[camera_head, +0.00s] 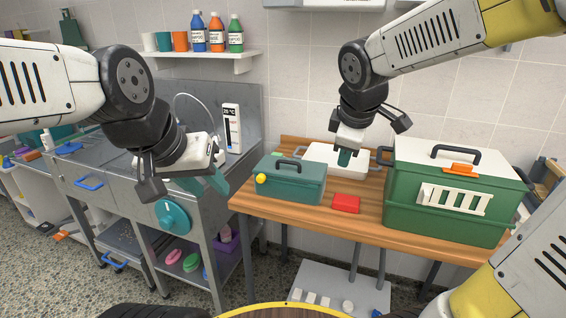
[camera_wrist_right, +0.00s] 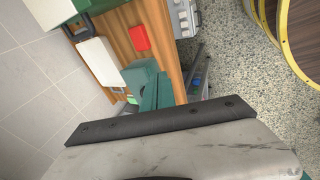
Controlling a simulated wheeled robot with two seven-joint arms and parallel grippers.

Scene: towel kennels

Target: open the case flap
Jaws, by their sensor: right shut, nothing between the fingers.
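A small teal case (camera_head: 290,183) with a dark handle on top and a yellow knob (camera_head: 261,179) at its left end stands on the wooden table; its top looks closed. I cannot tell which part is the flap. My right gripper (camera_head: 344,157) is shut and empty, above the table just right of and behind the teal case, apart from its handle. Its teal fingers (camera_wrist_right: 155,88) show together in the right wrist view. My left gripper (camera_head: 203,184) hangs left of the table in front of the steel sink unit, its teal fingers spread and empty.
A large green carrier (camera_head: 446,217) with a white top and orange latch stands at the table's right. A white flat-topped box (camera_head: 322,152) lies behind my right gripper. A red block (camera_head: 346,203) lies between the cases. The wooden table (camera_head: 355,225) is bare along its front.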

